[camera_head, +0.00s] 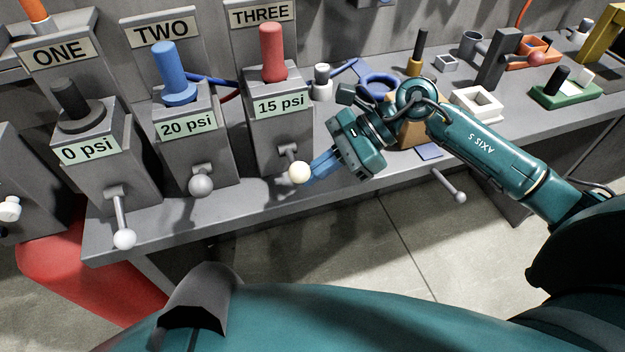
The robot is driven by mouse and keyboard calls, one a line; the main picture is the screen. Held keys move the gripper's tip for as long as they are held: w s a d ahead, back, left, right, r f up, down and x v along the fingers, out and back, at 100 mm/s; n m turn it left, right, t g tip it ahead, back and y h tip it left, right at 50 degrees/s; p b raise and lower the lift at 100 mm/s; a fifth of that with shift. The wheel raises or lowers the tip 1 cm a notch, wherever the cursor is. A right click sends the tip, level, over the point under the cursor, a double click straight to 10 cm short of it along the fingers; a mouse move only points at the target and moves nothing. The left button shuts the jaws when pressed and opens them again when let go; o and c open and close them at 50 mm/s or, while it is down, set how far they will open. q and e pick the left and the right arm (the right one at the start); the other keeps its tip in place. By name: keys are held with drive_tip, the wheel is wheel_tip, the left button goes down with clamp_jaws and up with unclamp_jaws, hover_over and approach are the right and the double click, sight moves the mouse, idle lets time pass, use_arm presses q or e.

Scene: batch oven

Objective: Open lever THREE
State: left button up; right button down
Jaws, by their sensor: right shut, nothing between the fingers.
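Lever THREE is a short lever with a cream ball knob (299,173) on the front of the grey box (278,130) marked 15 psi, below the sign THREE (260,13). A red handle (272,52) stands upright on top of that box. The lever sticks out forward and slightly down. My right gripper (313,176) has blue fingers, shut and empty, just right of the knob. I cannot tell whether the fingertips touch the knob. My left gripper is not in view.
Box ONE (92,158) with a lowered lever (124,238) and box TWO (187,145) with a ball lever (201,185) stand to the left. A red cylinder (80,275) lies below the bench. Blocks and fixtures crowd the bench (340,115) on the right. Another lever (459,195) sticks out there.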

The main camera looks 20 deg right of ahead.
drive_tip(key=shift+w+r+m+g, duration=0.25)
drive_tip(key=shift+r+m+g, duration=0.35)
drive_tip(key=shift+r+g, duration=0.3)
drive_tip(key=shift+r, duration=0.1)
